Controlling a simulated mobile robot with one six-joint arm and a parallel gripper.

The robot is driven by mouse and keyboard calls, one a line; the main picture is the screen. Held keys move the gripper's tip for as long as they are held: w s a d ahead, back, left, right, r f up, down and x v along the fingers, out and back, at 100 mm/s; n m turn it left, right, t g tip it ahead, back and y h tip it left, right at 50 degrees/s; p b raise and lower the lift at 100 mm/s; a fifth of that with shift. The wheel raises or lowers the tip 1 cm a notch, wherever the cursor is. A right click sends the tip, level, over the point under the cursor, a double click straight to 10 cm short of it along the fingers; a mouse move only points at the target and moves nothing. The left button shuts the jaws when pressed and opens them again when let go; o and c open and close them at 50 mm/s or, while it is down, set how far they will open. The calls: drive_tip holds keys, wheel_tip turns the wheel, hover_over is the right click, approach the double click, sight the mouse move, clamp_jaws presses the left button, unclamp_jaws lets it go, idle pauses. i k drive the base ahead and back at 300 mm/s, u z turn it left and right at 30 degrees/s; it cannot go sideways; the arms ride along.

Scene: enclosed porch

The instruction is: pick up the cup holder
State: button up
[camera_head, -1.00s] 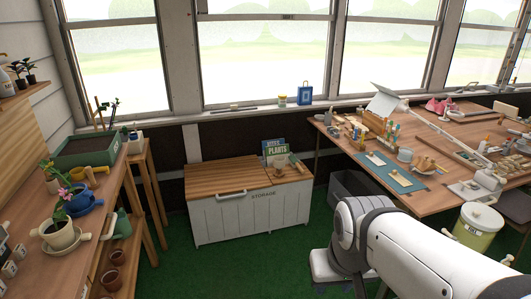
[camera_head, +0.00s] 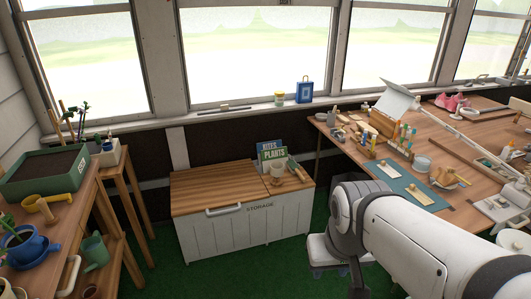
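I cannot tell for certain which thing is the cup holder. A small beige cup-like thing (camera_head: 277,171) stands on the right part of the storage chest's wooden lid, in front of upright books (camera_head: 272,153). A pale blue cup (camera_head: 422,164) stands on the workbench at right. My white arm reaches in from the lower right. What looks like my gripper (camera_head: 330,268) points down at the arm's end, in front of the chest's right side and apart from it. Its fingers are small and dark against the floor, and I see nothing held.
The storage chest (camera_head: 205,201) has a mostly bare lid with a handle in front. The workbench (camera_head: 462,221) at right holds tools and a blue mat (camera_head: 409,187). Plant shelves with a green planter (camera_head: 48,172) stand at left. Green floor (camera_head: 165,262) is free between them.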

sight(277, 174)
drive_tip(key=u, duration=0.05)
drive_tip(key=i, duration=2.6)
drive_tip(key=z, duration=0.2)
